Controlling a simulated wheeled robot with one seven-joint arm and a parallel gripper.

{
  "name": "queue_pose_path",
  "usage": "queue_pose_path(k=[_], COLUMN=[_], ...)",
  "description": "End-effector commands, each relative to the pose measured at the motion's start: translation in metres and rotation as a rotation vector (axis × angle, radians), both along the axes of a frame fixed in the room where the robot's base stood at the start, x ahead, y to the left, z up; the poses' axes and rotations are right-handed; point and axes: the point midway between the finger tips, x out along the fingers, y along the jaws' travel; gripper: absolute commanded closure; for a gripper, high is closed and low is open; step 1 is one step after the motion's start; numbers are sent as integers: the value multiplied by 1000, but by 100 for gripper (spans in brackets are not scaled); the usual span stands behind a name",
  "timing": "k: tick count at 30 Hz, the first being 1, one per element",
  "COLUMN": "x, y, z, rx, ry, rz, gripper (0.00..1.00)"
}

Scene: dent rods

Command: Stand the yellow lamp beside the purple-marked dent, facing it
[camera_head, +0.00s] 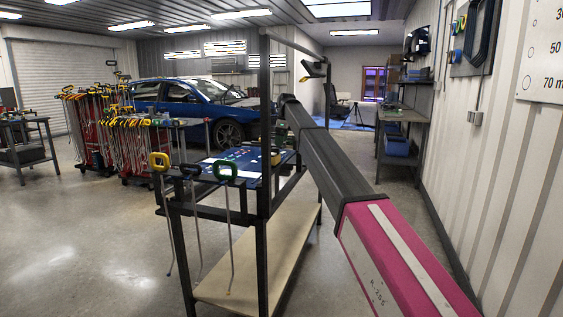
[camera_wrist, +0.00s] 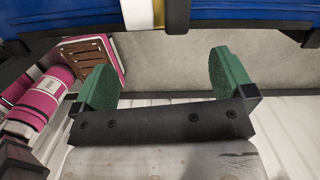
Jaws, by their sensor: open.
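In the head view a blue panel (camera_head: 224,160) with small coloured marks lies on a dark-framed cart. I cannot make out a purple-marked dent at this size. A dark lamp-like head (camera_head: 314,69) hangs from the cart's upright frame, with a bit of yellow near it. I cannot tell whether it is the yellow lamp. My gripper (camera_wrist: 165,82) shows in the wrist view with its two green fingers wide apart and nothing between them. In the head view my arm reaches over the cart's right side, and its end is mostly hidden.
Yellow, black and green-handled rods (camera_head: 227,200) hang at the cart's front edge. The cart's lower wooden shelf (camera_head: 262,258) is bare. Racks of rods (camera_head: 110,125) and a blue car (camera_head: 180,96) stand behind left. A workbench (camera_head: 402,115) lines the right wall.

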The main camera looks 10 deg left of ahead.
Motion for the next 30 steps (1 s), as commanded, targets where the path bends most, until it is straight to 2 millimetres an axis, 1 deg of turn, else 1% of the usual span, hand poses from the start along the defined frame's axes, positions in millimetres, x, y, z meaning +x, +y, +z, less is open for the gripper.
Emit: queue_pose_path(k=[1, 3, 6, 8, 11, 18, 26, 30], x=[5, 5, 4, 3, 2, 2, 1, -2], y=[15, 27, 35, 36, 36, 40, 42, 43], z=[16, 28, 35, 33, 24, -11, -28, -47], rx=[-8, -17, -23, -25, -25, -24, -22, -24], ry=[0, 4, 7, 8, 8, 9, 7, 9], rz=[-40, -88, -126, -136, -137, -135, -134, -134], gripper=[0, 0, 0, 0, 0, 0, 0, 0])
